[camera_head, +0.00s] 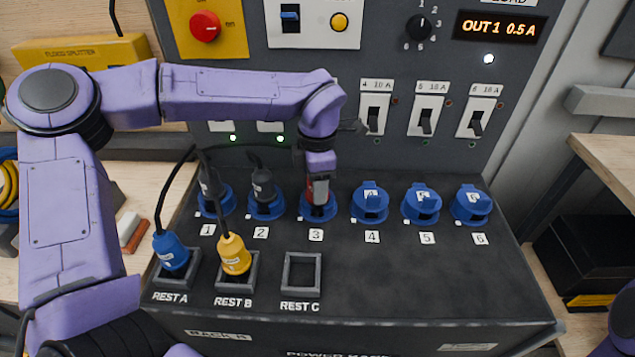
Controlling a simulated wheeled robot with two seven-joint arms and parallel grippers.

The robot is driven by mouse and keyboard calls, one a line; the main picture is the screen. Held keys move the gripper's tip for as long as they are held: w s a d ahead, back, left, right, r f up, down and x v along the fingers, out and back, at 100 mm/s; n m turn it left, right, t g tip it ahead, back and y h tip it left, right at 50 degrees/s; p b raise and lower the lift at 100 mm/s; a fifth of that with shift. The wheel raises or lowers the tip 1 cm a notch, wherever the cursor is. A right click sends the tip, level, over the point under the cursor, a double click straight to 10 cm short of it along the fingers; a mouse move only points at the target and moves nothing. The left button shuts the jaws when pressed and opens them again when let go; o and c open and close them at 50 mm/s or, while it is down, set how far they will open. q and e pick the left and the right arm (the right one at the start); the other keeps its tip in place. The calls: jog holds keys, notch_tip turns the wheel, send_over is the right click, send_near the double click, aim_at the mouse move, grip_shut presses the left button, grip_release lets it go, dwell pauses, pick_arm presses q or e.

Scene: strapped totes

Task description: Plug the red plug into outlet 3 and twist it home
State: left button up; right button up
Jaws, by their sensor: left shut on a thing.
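My left arm reaches over from the left, and its gripper (319,200) points down at outlet 3 (318,214), a blue round socket in the row on the dark panel. The gripper is shut on the red plug (309,191), of which only a little red shows beside the fingers. The plug is at the mouth of outlet 3; the gripper hides how deep it sits and how it is turned. Rest C (301,288), a square frame in front of outlet 3, is empty. My right gripper is out of view.
Dark plugs stand in outlet 1 (211,184) and outlet 2 (263,186). Outlets 4 (370,204), 5 (421,206) and 6 (471,206) have blue covers. A blue plug (171,251) and a yellow plug (234,255) with black cords stand in rests A and B.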

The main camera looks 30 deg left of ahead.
pick_arm(q)
jog(key=shift+f, duration=0.15)
jog(key=shift+p, duration=0.4)
jog(key=shift+m+p, duration=1.4)
jog(key=shift+p, duration=0.55)
jog(key=shift+m+p, duration=1.2)
jog(key=shift+p, duration=1.1)
jog(key=shift+c, duration=0.5)
